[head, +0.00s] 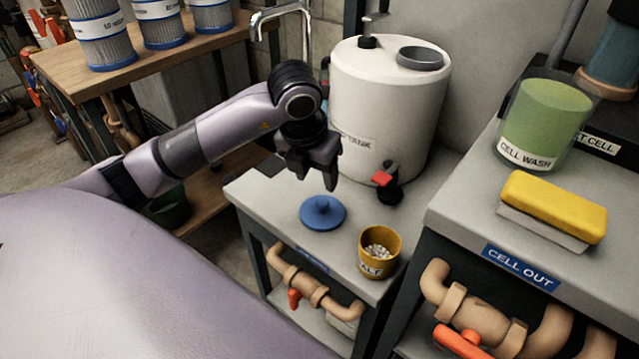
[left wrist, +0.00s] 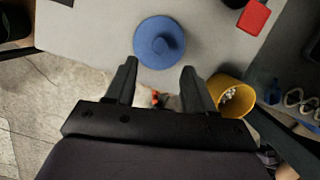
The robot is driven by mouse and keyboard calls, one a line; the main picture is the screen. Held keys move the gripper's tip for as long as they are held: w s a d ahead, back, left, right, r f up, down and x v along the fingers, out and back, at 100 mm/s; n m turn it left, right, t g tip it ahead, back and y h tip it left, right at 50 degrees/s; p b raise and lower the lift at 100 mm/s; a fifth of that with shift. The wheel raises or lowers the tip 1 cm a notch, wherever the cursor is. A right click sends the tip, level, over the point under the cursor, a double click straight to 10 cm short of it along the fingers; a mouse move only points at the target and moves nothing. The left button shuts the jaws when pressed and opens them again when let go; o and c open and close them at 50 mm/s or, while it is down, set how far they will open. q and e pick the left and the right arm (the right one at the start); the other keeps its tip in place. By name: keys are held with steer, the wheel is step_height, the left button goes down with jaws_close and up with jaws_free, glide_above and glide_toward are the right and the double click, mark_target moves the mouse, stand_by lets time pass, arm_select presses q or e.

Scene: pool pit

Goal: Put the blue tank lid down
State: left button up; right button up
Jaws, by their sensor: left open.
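The blue tank lid (head: 323,212) is a round disc with a small knob on top. It lies flat on the grey bench top (head: 262,190), in front of the white tank (head: 385,110). My left gripper (head: 318,182) hangs above the lid, pointing down, apart from it. In the left wrist view the lid (left wrist: 159,43) shows whole, just beyond my two spread fingers (left wrist: 158,75), with nothing between them. A dark round opening or cup (head: 420,57) is on top of the tank. My right gripper is not in view.
A yellow salt cup (head: 379,252) stands close to the right of the lid. A red-handled tap (head: 385,182) sticks out from the tank. A yellow sponge (head: 553,205) and green cell wash jar (head: 545,122) stand on the higher right bench. Filter cartridges (head: 100,35) stand on the wooden table.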

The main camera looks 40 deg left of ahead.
arm_select(q)
steer(key=shift+v, duration=1.85)
